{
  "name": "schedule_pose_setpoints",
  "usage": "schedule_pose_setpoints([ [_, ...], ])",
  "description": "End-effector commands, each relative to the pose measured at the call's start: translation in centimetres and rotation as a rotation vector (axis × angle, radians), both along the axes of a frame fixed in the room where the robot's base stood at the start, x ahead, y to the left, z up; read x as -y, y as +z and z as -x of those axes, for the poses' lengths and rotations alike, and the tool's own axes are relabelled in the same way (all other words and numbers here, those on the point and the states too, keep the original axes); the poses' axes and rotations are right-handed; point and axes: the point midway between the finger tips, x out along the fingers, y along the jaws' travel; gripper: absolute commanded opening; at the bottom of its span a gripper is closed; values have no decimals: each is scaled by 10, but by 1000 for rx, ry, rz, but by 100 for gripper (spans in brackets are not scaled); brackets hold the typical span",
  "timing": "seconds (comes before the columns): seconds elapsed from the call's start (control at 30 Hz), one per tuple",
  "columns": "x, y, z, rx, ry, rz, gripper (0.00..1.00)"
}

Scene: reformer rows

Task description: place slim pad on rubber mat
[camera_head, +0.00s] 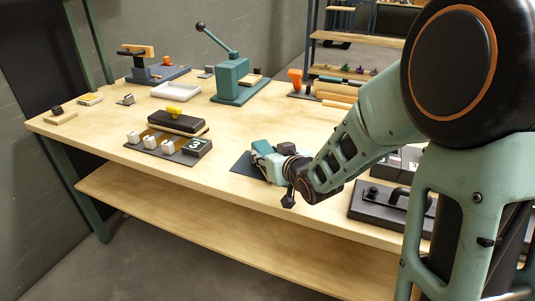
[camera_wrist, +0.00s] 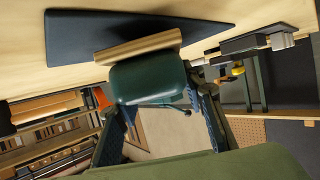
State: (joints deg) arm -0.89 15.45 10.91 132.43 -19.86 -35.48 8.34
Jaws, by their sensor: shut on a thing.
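The rubber mat (camera_head: 242,166) is a thin dark sheet lying flat near the front edge of the bench. It shows as a dark blue-black shape across the top of the wrist view (camera_wrist: 85,32). My gripper (camera_head: 263,158) is at the mat, low over its right part. In the wrist view my gripper (camera_wrist: 160,110) is shut on a dark green block with a tan strip along its far side, which looks like the slim pad (camera_wrist: 145,80). The tan strip overlaps the mat's edge in that view; I cannot tell whether it touches.
A green lever press (camera_head: 232,80) and white tray (camera_head: 176,90) stand behind. A black handled case (camera_head: 385,207) lies right.

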Motion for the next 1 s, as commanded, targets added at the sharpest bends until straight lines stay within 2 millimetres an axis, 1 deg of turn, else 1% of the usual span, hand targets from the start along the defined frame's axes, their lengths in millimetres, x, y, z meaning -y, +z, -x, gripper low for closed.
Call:
schedule_pose_setpoints([
  [0.63, 0, -12, 0, 1, 0, 0, 7],
  [0.67, 0, -12, 0, 1, 0, 0, 39],
  [0.83, 0, -11, 0, 1, 0, 0, 57],
  [1.0, 0, -11, 0, 1, 0, 0, 57],
])
